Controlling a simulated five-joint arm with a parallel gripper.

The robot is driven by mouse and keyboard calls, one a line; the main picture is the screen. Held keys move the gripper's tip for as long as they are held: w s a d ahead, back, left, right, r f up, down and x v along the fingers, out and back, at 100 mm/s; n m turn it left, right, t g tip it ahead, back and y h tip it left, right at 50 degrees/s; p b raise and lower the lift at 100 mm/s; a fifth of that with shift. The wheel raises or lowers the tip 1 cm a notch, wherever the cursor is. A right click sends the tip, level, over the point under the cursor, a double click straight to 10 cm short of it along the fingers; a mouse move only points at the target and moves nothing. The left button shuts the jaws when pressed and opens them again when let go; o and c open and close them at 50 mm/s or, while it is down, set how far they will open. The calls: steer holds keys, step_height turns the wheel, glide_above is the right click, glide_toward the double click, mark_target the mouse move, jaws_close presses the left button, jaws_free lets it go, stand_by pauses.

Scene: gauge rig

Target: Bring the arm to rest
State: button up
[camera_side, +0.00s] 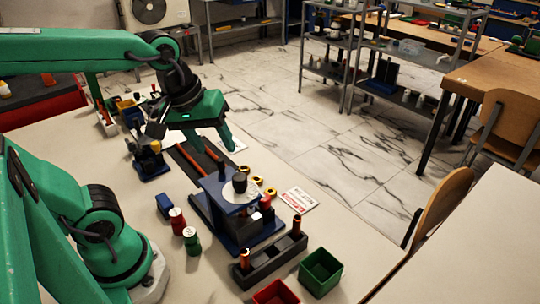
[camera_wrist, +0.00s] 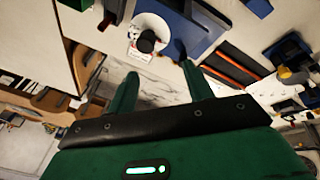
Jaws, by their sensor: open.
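My gripper (camera_side: 212,144) is in the air above the table, behind and to the left of the blue gauge rig (camera_side: 222,192) in the side view. Its two green fingers are spread apart. The wrist view shows nothing between the fingertips (camera_wrist: 160,70). The rig carries a white disc (camera_side: 239,192) with a dark knob (camera_side: 239,182) on it. The wrist view also shows the disc (camera_wrist: 150,22) beyond the fingertips. My gripper does not touch the rig.
A dark block with orange-topped pegs (camera_side: 270,258), a green bin (camera_side: 320,272) and a red bin (camera_side: 275,293) are in front. A blue-based fixture (camera_side: 150,163) stands behind. Bare tabletop lies at left.

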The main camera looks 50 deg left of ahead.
steer(key=m, duration=0.2)
steer(key=s+m+t, duration=0.1)
steer(key=m, duration=0.2)
steer(key=a+m, duration=0.1)
steer(key=m, duration=0.2)
steer(key=shift+s+a+f+t, duration=0.1)
steer(key=shift+s+t, duration=0.25)
steer(key=shift+t, duration=0.05)
